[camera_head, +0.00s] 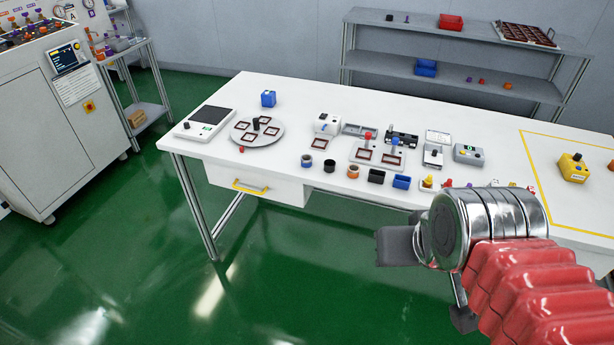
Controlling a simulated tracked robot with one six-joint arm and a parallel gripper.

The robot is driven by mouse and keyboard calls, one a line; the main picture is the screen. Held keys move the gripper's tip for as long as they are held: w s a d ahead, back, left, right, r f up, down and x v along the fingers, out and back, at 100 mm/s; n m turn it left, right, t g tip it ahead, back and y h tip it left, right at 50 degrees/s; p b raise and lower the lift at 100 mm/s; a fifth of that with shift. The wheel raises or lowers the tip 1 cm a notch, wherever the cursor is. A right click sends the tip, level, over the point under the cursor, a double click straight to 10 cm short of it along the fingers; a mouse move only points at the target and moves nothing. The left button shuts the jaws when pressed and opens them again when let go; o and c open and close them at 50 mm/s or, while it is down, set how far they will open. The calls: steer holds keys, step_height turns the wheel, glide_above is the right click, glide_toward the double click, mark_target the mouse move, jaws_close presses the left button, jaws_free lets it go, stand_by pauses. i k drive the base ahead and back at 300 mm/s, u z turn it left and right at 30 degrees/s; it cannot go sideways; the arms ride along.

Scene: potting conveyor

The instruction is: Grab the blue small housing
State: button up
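A small blue open-topped box-shaped housing (401,182) stands at the front edge of the white table, right of a similar black housing (376,176). A taller blue block (268,99) stands at the back left of the table, with dark marks on its top. My gripper (428,286) is in front of the table at the lower right, nearer the camera than the housings and apart from them. Its two grey fingers stand apart with green floor showing between them, and I see nothing held.
Orange and dark round parts (353,171) stand left of the black housing. A shelf (460,82) behind carries a blue bin (426,68). Floor before the table is clear.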

mark_target(306, 159)
steer(key=k, duration=0.85)
steer(key=u, duration=1.3)
steer(key=i, duration=2.6)
steer(key=u, duration=0.05)
